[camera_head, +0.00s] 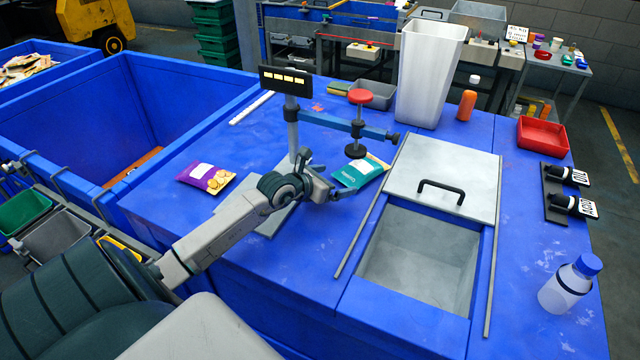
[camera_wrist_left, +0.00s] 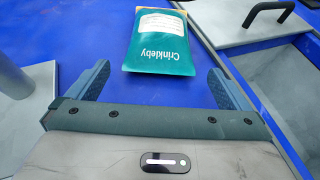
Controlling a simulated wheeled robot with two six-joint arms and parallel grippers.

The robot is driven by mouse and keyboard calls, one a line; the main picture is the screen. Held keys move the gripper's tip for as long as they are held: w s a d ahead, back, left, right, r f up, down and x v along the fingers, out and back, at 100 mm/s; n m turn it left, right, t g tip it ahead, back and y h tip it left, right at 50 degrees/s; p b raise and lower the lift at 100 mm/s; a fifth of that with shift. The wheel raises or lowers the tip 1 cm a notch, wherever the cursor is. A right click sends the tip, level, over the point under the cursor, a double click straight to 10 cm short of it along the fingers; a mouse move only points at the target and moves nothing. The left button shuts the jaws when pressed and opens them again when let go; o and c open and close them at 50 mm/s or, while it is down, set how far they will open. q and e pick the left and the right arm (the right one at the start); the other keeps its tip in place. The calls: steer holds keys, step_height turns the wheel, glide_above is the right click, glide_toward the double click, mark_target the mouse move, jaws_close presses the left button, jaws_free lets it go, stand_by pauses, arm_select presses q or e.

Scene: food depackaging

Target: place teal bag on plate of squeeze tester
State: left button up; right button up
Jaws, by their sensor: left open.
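The teal bag (camera_head: 358,173) lies on the blue table, right of the squeeze tester's post (camera_head: 292,130). In the left wrist view the teal bag (camera_wrist_left: 160,42) shows a white label and the word "Crinkleby". My left gripper (camera_head: 334,188) is open at the bag's near side. The tester's grey plate (camera_head: 268,222) lies at the post's foot, partly hidden by my left arm. My right gripper is not in view.
A purple bag (camera_head: 206,178) lies left of the plate. The tester's crossarm with its red knob (camera_head: 360,97) is above and behind the teal bag. A sliding lid (camera_head: 440,170) and open bin (camera_head: 420,250) are to the right. A white bin (camera_head: 430,75) stands behind.

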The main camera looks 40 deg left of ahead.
mark_target(345, 179)
arm_select(q)
steer(key=v, duration=0.5)
steer(key=shift+s, duration=0.25)
steer(key=shift+s+d+f+b, duration=0.1)
steer(key=shift+d+b, duration=0.1)
steer(key=shift+b, duration=0.7)
steer(key=p+x, duration=0.1)
steer(key=x, duration=0.4)
steer(key=shift+w, duration=0.25)
steer(key=shift+w+f, duration=0.1)
steer(key=shift+w, duration=0.25)
steer(key=p+x, duration=0.1)
steer(key=x, duration=0.1)
steer(key=p+x, duration=0.1)
steer(key=x, duration=0.1)
steer(key=shift+w+a+f, duration=0.1)
steer(key=shift+w+f, duration=0.1)
steer(key=shift+f, duration=0.2)
steer(key=shift+s, duration=0.1)
steer(key=shift+c, duration=0.9)
steer(key=c, duration=0.7)
